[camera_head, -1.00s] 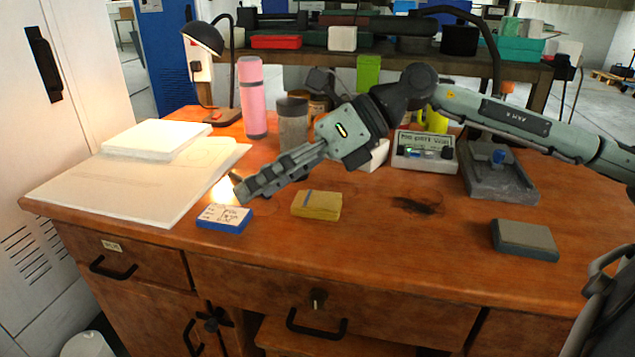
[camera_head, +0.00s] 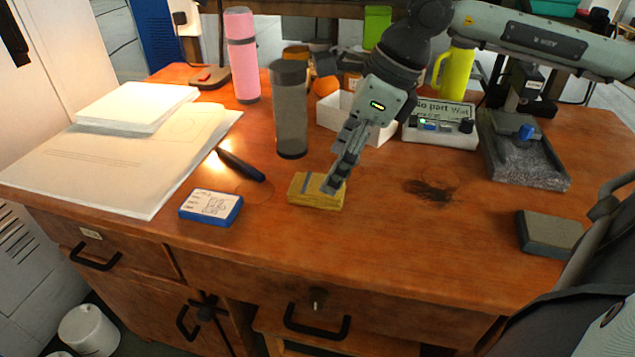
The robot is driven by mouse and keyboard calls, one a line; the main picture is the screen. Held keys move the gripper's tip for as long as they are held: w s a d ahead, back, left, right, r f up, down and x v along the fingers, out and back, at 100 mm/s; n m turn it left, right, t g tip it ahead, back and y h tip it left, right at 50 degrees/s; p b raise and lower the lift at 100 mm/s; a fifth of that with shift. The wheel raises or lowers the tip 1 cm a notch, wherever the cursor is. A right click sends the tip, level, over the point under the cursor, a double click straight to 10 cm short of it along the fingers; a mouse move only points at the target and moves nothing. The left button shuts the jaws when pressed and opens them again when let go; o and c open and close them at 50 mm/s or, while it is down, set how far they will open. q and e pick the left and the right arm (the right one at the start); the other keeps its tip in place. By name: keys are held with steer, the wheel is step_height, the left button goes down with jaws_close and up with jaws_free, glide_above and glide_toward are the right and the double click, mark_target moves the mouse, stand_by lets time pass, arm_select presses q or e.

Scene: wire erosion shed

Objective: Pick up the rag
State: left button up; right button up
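The rag (camera_head: 307,194) is a folded mustard-yellow cloth with a blue stripe, lying flat on the wooden desk (camera_head: 350,245) near its front edge. My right gripper (camera_head: 334,184) points down at the rag from above. Its fingertips overlap the rag's right back part in the picture. I cannot tell whether they touch the rag. The fingers are seen from the side, one over the other, so the gap between them is hidden. My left gripper is not in view.
A blue-edged card block (camera_head: 211,207) and a dark pen-like tool (camera_head: 240,165) lie left of the rag. A dark tumbler (camera_head: 290,110) and a white box (camera_head: 340,118) stand behind. A grey block (camera_head: 549,234) sits far right. Desk right of the rag is mostly clear.

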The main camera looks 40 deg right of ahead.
steer(key=shift+p+x, duration=0.35)
steer(key=shift+x, duration=1.6)
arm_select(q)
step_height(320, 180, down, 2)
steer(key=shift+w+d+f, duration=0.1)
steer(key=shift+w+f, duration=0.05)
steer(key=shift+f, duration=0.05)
arm_select(e)
steer(key=shift+s, duration=0.15)
steer(key=shift+c, duration=0.4)
steer(key=c, duration=1.1)
steer(key=shift+o, duration=0.2)
steer(key=shift+r, duration=0.1)
steer(key=r, duration=0.4)
steer(key=shift+a+r+p, duration=0.35)
steer(key=shift+p, duration=0.05)
arm_select(q)
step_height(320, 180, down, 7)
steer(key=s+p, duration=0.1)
steer(key=p, duration=0.1)
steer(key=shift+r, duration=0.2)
arm_select(e)
steer(key=s+a+r, duration=0.2)
steer(key=a+r, duration=0.4)
steer(key=a, duration=0.4)
steer(key=shift+a, duration=0.4)
